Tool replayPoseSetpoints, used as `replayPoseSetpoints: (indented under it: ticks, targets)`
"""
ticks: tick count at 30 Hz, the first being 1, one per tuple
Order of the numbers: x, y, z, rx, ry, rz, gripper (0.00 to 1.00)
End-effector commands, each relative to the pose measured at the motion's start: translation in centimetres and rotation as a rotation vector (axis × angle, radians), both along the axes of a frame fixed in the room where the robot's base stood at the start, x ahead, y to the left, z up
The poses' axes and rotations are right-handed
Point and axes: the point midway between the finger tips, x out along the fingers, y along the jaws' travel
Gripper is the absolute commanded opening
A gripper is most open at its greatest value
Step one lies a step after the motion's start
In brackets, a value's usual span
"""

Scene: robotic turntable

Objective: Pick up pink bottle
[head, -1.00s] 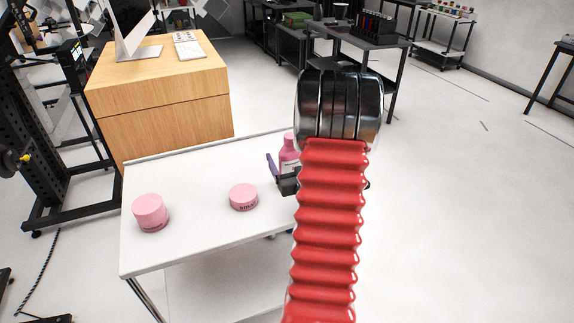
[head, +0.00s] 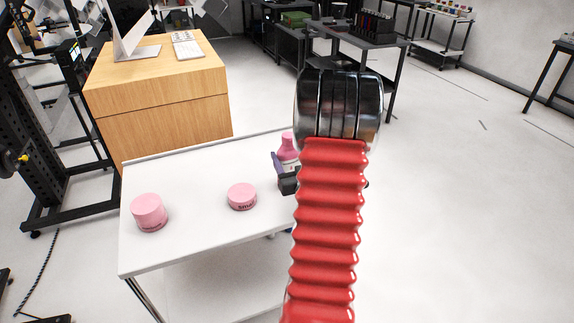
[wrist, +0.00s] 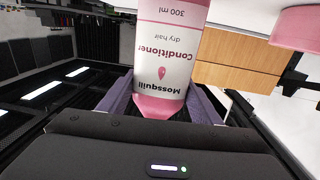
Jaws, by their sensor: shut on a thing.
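The pink bottle (head: 288,147) is at the right end of the white table, partly hidden by my red arm in the head view. In the wrist view the bottle (wrist: 171,50) appears upside down, with a white label reading "Mossquill Conditioner". My gripper (head: 286,176) is shut on the bottle, with its purple fingers on either side of it. The wrist view also shows my gripper (wrist: 163,98) around the bottle's label part. The bottle's base and any gap to the table are hidden in the head view.
The white table (head: 190,240) also bears a pink jar (head: 242,196) left of the bottle and a taller pink container (head: 149,212) at its left end. A wooden desk (head: 160,95) with a monitor stands behind. Open floor lies to the right.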

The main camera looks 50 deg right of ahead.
Motion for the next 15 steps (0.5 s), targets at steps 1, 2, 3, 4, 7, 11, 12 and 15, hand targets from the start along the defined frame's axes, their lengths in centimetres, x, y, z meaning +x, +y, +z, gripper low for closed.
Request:
replayPoseSetpoints:
  ticks: [1,2,3,4,7,11,12,15]
  targets:
    - [0.00,0.02,-0.03,0.001,0.001,0.000,0.31]
    - [0.00,0.01,-0.03,0.001,0.001,0.000,0.29]
    - [0.00,0.01,-0.03,0.001,0.001,0.000,0.26]
    - [0.00,-0.01,0.05,-0.001,-0.001,0.000,0.26]
    - [-0.02,-0.02,0.04,-0.001,-0.001,0.000,0.26]
    - [-0.02,-0.03,0.11,-0.001,-0.001,0.000,0.26]
    - [-0.03,-0.04,0.19,-0.001,-0.002,-0.001,0.26]
    - [-0.04,-0.07,0.60,-0.003,-0.002,-0.001,0.26]
